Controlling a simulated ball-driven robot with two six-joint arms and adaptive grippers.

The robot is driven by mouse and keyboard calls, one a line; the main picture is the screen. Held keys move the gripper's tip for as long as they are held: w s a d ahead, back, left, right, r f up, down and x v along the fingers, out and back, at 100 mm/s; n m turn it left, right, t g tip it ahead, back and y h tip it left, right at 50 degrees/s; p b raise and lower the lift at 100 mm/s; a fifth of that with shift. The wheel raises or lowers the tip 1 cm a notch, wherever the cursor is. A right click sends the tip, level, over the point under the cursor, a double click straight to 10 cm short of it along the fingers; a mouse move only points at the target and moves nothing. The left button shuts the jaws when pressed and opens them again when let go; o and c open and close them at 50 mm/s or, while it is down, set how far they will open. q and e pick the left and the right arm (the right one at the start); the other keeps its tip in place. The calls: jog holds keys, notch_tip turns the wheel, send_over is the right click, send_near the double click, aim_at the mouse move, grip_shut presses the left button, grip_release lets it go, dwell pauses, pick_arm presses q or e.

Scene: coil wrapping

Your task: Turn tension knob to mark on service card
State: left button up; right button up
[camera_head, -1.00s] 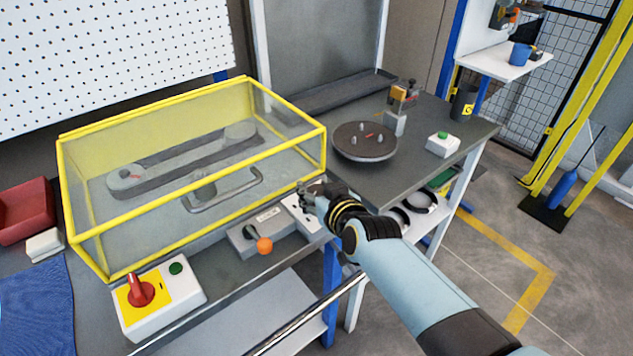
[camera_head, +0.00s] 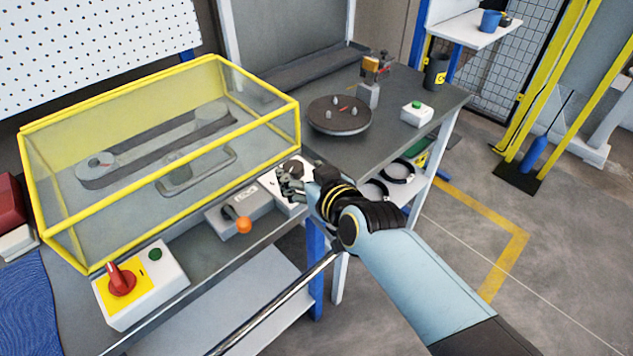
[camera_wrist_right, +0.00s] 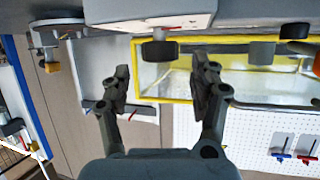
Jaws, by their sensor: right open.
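My right gripper (camera_head: 288,184) is open at the small white box (camera_head: 270,181) on the bench's front edge. In the right wrist view the white box (camera_wrist_right: 150,14) shows at the top with a black knob (camera_wrist_right: 159,51) on it. My open right gripper (camera_wrist_right: 160,80) has one finger to each side of the knob's line, with the knob between or just beyond the tips. A gap shows on both sides. In the head view the fingers partly cover the box, and I cannot make out the knob's mark or a service card. My left gripper is out of view.
A yellow-framed clear guard (camera_head: 160,215) stands left of the gripper. A grey unit with an orange ball lever (camera_head: 243,225) is close by. A red rotary switch (camera_head: 121,279) sits at front left. A round dark plate (camera_head: 340,117) lies behind on the bench.

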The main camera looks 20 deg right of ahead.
jog(key=v, duration=0.7)
jog(key=s+d+f+g+b, duration=0.15)
jog(key=s+f+b, duration=0.35)
jog(key=f, duration=0.7)
jog(key=s+d+f+g+b, duration=0.1)
jog(key=s+f+g+b, duration=0.35)
jog(key=f, duration=0.85)
jog(key=s+d+f+g+b, duration=0.1)
jog(key=s+d+f+b, duration=0.1)
jog(key=s+f, duration=0.75)
jog(key=s+d+f+g+h+b, duration=0.1)
jog(key=s+d+f+b, duration=0.3)
jog(key=s+f, duration=0.7)
jog(key=s+d+f+g+h+b, duration=0.1)
jog(key=s+d+f+g+b, duration=0.3)
jog(key=s+f, duration=0.7)
jog(key=shift+s+d+m+g+b, duration=0.3)
jog(key=shift+s+d+b, duration=0.05)
jog(key=shift+s+d, duration=0.2)
